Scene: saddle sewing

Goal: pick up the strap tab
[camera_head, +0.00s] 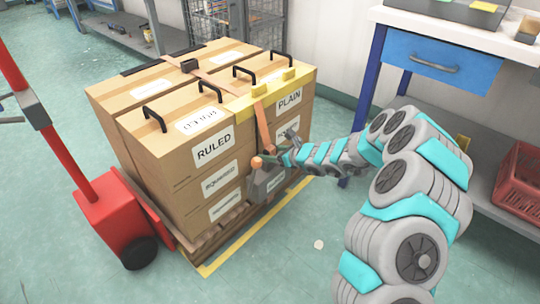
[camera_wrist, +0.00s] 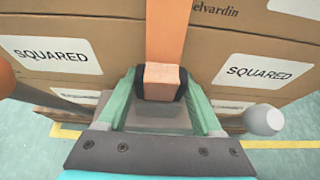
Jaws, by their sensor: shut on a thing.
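The strap tab (camera_wrist: 161,73) is a tan block at the lower end of an orange-brown strap (camera_wrist: 166,30). In the wrist view my gripper (camera_wrist: 161,86) has its dark fingertip pads on both sides of the tab and is shut on it. In the head view the strap (camera_head: 262,125) hangs down the front of the stacked boxes to my gripper (camera_head: 268,160), which is close to the box front. The tab itself is too small to make out there.
Stacked cardboard boxes (camera_head: 212,150) stand on a wooden pallet (camera_head: 222,236) within yellow floor tape. A red pallet truck (camera_head: 112,215) is at left. A workbench with a blue drawer (camera_head: 440,65) and a red crate (camera_head: 518,185) are at right.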

